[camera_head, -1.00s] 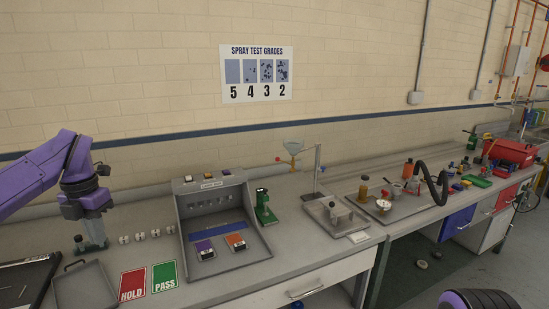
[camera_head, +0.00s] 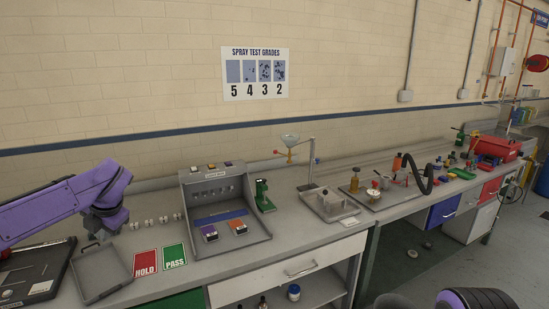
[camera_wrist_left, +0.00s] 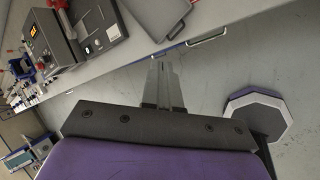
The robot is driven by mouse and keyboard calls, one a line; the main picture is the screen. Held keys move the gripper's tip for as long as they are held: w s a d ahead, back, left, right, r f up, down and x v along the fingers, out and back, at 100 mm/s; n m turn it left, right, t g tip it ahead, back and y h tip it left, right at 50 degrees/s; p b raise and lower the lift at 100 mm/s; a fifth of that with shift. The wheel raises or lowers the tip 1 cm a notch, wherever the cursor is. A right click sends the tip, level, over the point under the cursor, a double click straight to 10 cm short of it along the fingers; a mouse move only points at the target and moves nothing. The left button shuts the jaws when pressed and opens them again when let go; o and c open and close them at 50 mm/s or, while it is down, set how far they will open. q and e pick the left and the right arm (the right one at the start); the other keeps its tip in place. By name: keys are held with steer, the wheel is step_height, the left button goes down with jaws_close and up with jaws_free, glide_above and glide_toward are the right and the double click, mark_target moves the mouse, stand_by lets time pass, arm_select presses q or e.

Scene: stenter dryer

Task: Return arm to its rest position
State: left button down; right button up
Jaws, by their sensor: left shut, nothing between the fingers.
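My left arm, purple with a dark wrist, comes in from the left in the head view. Its left gripper (camera_head: 103,236) is low over the left part of the bench in that picture, and the fingers are hard to make out there. In the left wrist view the two grey fingers (camera_wrist_left: 164,64) lie together, shut with nothing between them. Grey floor and the bench's front edge show behind them. The right gripper is not in view; only a purple part of mine shows at the bottom right.
The bench carries a grey tray (camera_head: 105,289), HOLD card (camera_head: 145,263), PASS card (camera_head: 174,256), a grey lamp box (camera_head: 262,237) and a green stand (camera_head: 264,196). A funnel stand (camera_head: 312,165) and red toolbox (camera_head: 497,147) stand further right. Clear floor (camera_wrist_left: 228,70) lies before the bench.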

arm_select(q)
steer(key=w+d+f+m+t+y+b, duration=0.2)
steer(key=d+f+m+t+y, duration=0.15)
steer(key=d+f+m, duration=0.65)
steer(key=s+d+f+m+t+h+b, duration=0.1)
steer(key=s+d+f+m, duration=0.2)
steer(key=f, duration=0.5)
steer(key=s+d+f+m+t+h+b, duration=0.1)
steer(key=s+d+f+m+h, duration=0.15)
steer(key=f, duration=0.45)
steer(key=s+d+f+m+t+h+b, duration=0.1)
steer(key=s+d+f+m, duration=0.2)
steer(key=f, duration=0.5)
steer(key=s+a+f+m+g+b, duration=0.1)
steer(key=s+f, duration=0.4)
steer(key=s, duration=0.5)
steer(key=s+a+f+m+g+b, duration=0.1)
steer(key=s+f+m+g+b, duration=0.1)
steer(key=s+f+m, duration=0.3)
steer(key=s+f+m+g+h+b, duration=0.1)
steer(key=s+f, duration=0.6)
steer(key=s, duration=0.7)
steer(key=shift+s+a+f+m+g+b, duration=0.15)
steer(key=shift+s+a+m+g+b, duration=0.35)
steer(key=shift+m+g, duration=0.5)
